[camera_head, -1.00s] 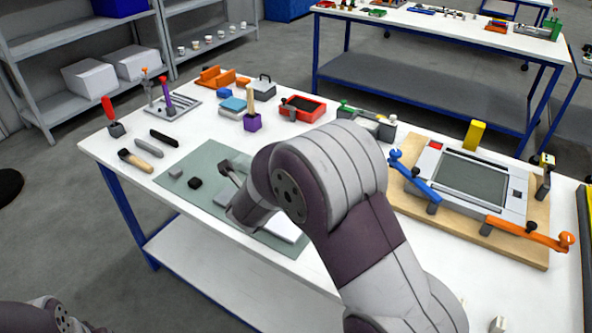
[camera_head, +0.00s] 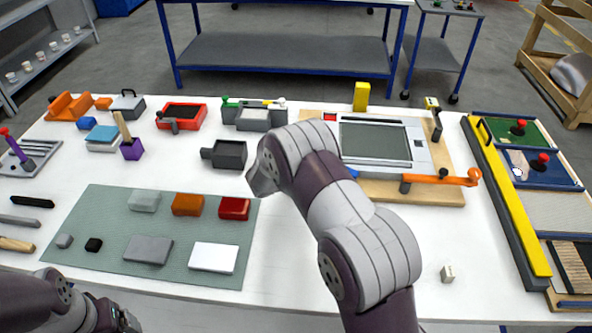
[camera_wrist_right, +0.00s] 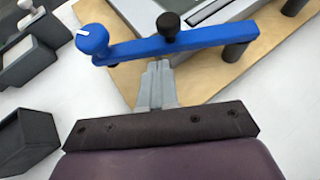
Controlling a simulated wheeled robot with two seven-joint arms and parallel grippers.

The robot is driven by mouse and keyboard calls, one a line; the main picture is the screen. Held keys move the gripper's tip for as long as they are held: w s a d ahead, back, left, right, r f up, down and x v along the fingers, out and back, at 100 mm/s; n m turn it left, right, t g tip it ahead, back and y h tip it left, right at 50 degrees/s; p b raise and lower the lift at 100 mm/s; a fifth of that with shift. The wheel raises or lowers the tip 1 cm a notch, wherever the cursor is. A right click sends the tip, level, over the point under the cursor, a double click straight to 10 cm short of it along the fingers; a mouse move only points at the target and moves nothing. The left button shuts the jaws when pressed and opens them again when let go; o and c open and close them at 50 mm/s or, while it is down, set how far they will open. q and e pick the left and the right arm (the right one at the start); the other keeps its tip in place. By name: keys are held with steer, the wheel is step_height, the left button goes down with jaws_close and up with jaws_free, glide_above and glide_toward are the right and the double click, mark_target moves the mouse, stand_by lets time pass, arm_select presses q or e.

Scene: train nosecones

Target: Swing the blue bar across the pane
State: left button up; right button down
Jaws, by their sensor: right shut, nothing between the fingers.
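The blue bar (camera_wrist_right: 190,45) runs across the upper part of the right wrist view, with a blue round knob (camera_wrist_right: 92,39) on its left end and a black knob on top. In the head view my right arm hides most of it; only a bit of blue (camera_head: 353,173) shows. The grey-green pane (camera_head: 375,142) sits in a light frame on a wooden board. My right gripper (camera_wrist_right: 158,70) is shut and empty, its fingertips just below the bar; contact is unclear. My left gripper (camera_head: 122,318) is partly in view at the bottom left of the head view, fingers unclear.
An orange bar (camera_head: 440,180) is at the frame's front right. A yellow block (camera_head: 361,97) stands behind it. A dark box (camera_head: 230,154) lies left of my right arm. A green mat (camera_head: 115,222) holds several blocks. The table front right is mostly clear.

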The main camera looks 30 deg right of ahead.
steer(key=shift+w+d, duration=0.35)
steer(key=shift+d, duration=0.05)
steer(key=shift+w+d+f, duration=0.1)
steer(key=shift+d, duration=0.05)
steer(key=shift+d, duration=0.1)
